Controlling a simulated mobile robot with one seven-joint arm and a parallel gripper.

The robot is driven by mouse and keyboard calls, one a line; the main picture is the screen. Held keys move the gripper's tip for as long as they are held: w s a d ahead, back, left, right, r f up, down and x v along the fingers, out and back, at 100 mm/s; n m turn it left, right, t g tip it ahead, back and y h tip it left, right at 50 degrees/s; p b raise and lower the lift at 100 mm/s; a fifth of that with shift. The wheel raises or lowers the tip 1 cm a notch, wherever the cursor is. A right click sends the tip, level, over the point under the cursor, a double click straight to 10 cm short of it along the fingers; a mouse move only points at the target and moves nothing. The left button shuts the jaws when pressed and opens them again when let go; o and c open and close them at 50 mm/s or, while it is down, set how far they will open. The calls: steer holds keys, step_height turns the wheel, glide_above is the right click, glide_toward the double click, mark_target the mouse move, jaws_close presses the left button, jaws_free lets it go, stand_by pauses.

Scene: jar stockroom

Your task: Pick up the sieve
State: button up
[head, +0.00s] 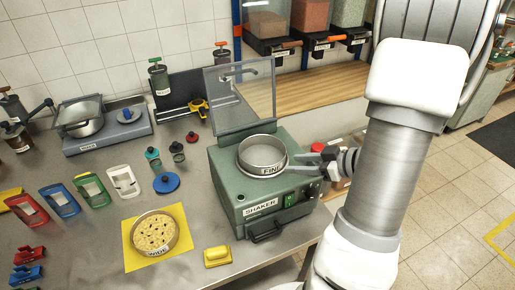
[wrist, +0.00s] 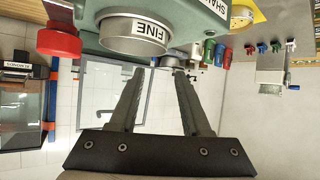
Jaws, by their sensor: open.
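A round metal sieve labelled FINE (head: 263,156) sits on top of the green shaker (head: 225,185). A second round sieve labelled WIDE (head: 152,249), holding tan, dotted contents, lies on a yellow mat (head: 185,238) at the front left. My gripper (head: 290,163) is open and empty at the right side of the FINE sieve, its fingers pointing left towards it. In the wrist view the fingertips (wrist: 160,72) are close to the FINE sieve (wrist: 140,35), which lies mostly left of the gap. I cannot tell whether they touch it.
The shaker's clear lid (head: 242,92) stands raised behind the sieve. A red knob (wrist: 58,42) is left of the sieve in the wrist view. Coloured holders (head: 90,190), a blue lid (head: 166,182) and a scale (head: 108,132) occupy the bench at left.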

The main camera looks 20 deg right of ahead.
glide_toward(250, 172)
steer(key=w, duration=0.1)
steer(key=w+a, duration=0.1)
steer(key=w, duration=0.1)
steer(key=shift+w+a+r+y, duration=0.2)
steer(key=shift+w+a+y, duration=0.1)
steer(key=shift+a, duration=0.05)
steer(key=shift+x, duration=2.9)
steer(key=shift+d+f, duration=0.15)
jaws_close()
